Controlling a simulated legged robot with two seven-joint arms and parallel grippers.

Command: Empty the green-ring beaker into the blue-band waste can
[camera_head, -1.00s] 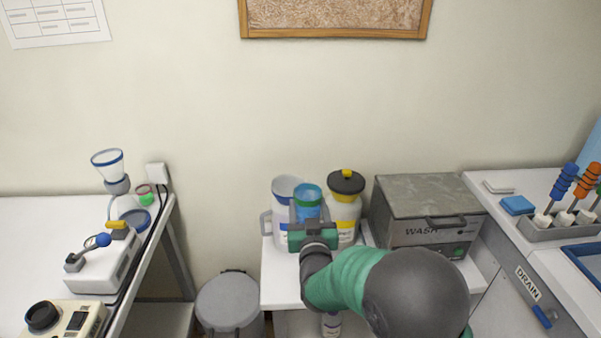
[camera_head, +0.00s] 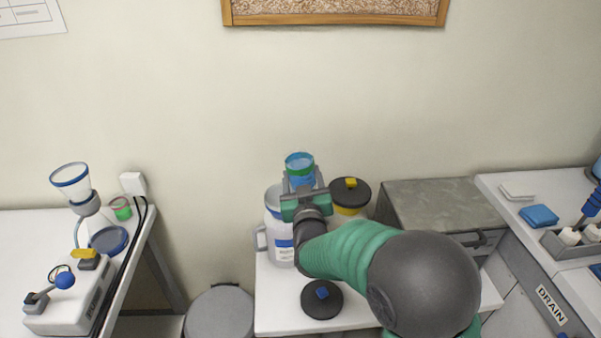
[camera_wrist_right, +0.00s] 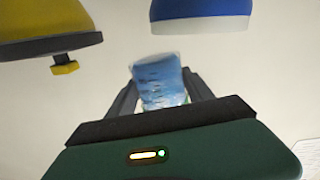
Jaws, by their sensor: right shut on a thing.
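The green-ring beaker (camera_head: 300,170) holds blue liquid and is upright or nearly so. My right gripper (camera_head: 304,194) is shut on it and holds it above and behind the blue-band waste can (camera_head: 273,200). The can is white with a handle at its left, and its top is open; my gripper covers part of it. In the right wrist view the beaker (camera_wrist_right: 160,82) is between the fingers (camera_wrist_right: 160,95), apart from the blue-banded can rim (camera_wrist_right: 200,10). My left gripper is not in view.
A yellow-band can (camera_head: 350,205) with a black lid stands right of the waste can. A loose black lid with a blue knob (camera_head: 322,300) lies at the stand's front. A grey wash box (camera_head: 440,203) stands at the right. A grey bin (camera_head: 220,315) is at lower left.

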